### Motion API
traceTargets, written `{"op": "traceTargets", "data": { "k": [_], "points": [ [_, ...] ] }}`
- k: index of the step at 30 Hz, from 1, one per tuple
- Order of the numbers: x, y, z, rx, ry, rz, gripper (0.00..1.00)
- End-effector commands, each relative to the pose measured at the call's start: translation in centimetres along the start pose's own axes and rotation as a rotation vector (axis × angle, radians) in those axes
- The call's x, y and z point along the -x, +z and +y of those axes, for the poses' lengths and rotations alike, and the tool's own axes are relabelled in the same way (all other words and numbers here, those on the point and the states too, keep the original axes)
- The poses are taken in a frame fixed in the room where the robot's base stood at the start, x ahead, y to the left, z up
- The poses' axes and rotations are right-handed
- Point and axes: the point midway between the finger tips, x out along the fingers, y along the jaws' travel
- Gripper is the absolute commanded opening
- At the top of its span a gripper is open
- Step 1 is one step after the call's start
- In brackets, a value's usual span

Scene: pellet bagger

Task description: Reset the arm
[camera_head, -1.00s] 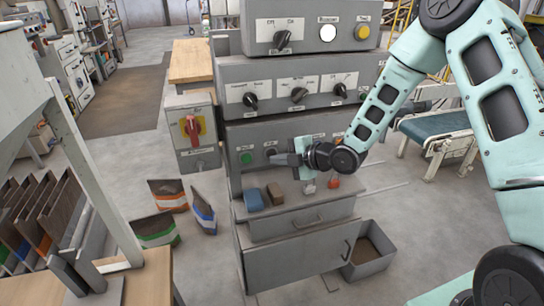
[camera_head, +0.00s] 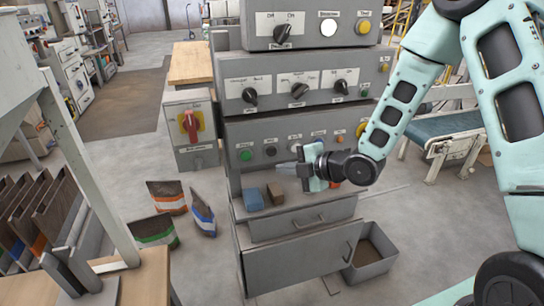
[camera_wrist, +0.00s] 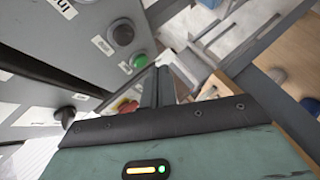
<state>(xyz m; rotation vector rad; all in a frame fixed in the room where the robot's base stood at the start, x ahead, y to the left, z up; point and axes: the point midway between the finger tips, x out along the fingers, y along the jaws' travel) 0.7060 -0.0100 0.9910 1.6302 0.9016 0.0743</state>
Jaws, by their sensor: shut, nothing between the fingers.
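My gripper (camera_head: 291,169) is in front of the lower panel of the grey control cabinet (camera_head: 286,132), above its small ledge. The fingers are shut and empty, pointing left in the head view. In the wrist view the shut fingers (camera_wrist: 158,88) reach up from the dark wrist edge, close to a green button (camera_wrist: 139,61) and a black button (camera_wrist: 122,34). The green button also shows in the head view (camera_head: 246,155), to the left of the fingertips. My gripper hides part of the panel's lower row and the ledge behind it.
A blue block (camera_head: 253,199) and a brown block (camera_head: 275,193) lie on the ledge. A red rotary switch (camera_head: 190,126) is on a box at left. Open bags (camera_head: 167,196) stand on the floor. A grey bin (camera_head: 370,259) sits at the lower right.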

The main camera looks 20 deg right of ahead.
Motion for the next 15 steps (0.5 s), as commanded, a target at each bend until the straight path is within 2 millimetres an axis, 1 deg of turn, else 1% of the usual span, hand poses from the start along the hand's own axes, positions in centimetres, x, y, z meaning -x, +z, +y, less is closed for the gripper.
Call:
{"op": "traceTargets", "data": {
  "k": [1, 6, 15],
  "points": [
    [0.23, -0.15, -0.36, 0.001, 0.0, -0.001, 0.0],
    [0.8, -0.54, -0.64, 0.0, 0.0, -0.001, 0.0],
    [0.84, -0.58, -0.59, 0.0, 0.0, -0.001, 0.0]
  ]
}}
